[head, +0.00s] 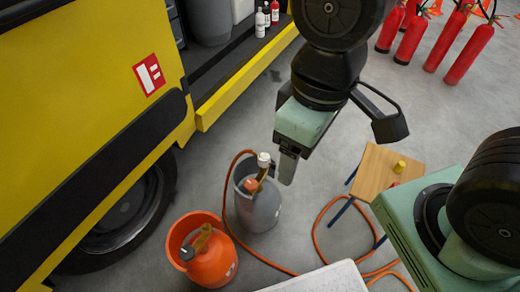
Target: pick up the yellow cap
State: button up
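The yellow cap (399,167) stands on the small wooden stool (378,177) right of centre. It looks like a short yellow cylinder near the right edge of the stool top. My gripper (286,168) points down in the middle of the picture, well to the left of the cap and apart from it. I see its grey finger from the side; the gap between the fingers is hidden, so I cannot tell if it is open. In the picture, its tip overlaps the right edge of the grey gas cylinder (258,208); I cannot tell if they touch.
An orange gas cylinder (203,257) stands lower left, beside a yellow vehicle (90,70). An orange hose (322,226) runs across the floor by the stool. Several red extinguishers (468,55) stand at upper right. A white surface (318,281) is at the bottom.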

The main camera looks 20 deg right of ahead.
aim_at(398, 168)
jog(key=z, duration=1.55)
jog(key=u, duration=2.7)
jog(key=z, duration=2.3)
